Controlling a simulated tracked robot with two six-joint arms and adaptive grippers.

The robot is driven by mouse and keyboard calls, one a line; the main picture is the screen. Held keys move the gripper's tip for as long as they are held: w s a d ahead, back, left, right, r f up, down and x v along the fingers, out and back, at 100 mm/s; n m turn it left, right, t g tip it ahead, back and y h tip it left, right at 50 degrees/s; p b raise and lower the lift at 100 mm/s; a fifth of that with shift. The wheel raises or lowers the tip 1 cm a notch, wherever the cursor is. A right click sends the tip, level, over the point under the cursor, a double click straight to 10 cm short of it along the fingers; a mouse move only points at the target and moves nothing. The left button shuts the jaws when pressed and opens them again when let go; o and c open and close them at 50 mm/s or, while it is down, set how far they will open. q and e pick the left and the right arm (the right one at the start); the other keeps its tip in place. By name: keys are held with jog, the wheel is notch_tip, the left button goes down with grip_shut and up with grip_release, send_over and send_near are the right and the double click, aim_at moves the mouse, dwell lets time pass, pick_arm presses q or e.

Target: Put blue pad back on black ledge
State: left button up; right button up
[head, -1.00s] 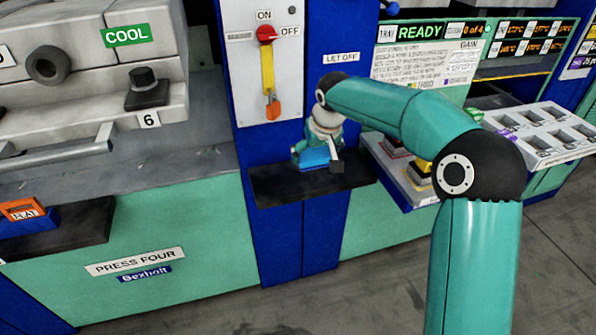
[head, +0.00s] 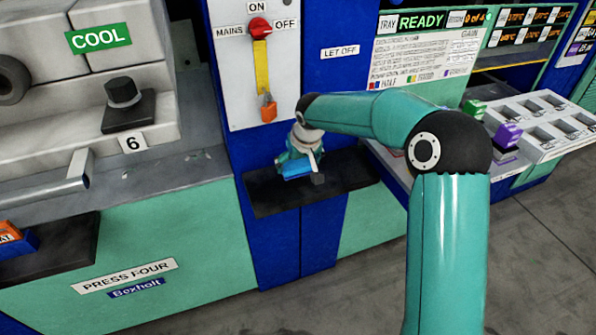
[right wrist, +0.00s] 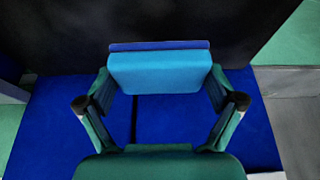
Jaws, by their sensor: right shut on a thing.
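The blue pad (head: 296,169) is in my right gripper (head: 303,160), seen over the black ledge (head: 352,174) in the head view. In the right wrist view the pad (right wrist: 160,72) sits between the two fingers of that gripper (right wrist: 161,88), which are shut on its sides. Part of the ledge is hidden behind the gripper and pad. I cannot tell whether the pad touches the ledge. My left gripper is not in view.
A panel with a red mains knob (head: 260,28) and a yellow-orange handle stands above the ledge. Press four (head: 130,270) is at left. A white tray (head: 545,130) with several pockets juts out at right, near green and purple pads.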

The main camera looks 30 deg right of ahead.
aim_at(298, 171)
jog(key=shift+f, duration=1.5)
jog(key=shift+f+b, duration=0.2)
jog(key=shift+b, duration=0.1)
jog(key=o, duration=0.8)
jog(key=shift+r, duration=0.1)
jog(key=shift+c, duration=0.2)
jog(key=shift+r, duration=0.1)
jog(key=shift+r, duration=0.2)
jog(key=v, duration=1.1)
jog(key=shift+s+r+p, duration=0.2)
jog(key=shift+r+p, duration=0.1)
jog(key=shift+p, duration=0.15)
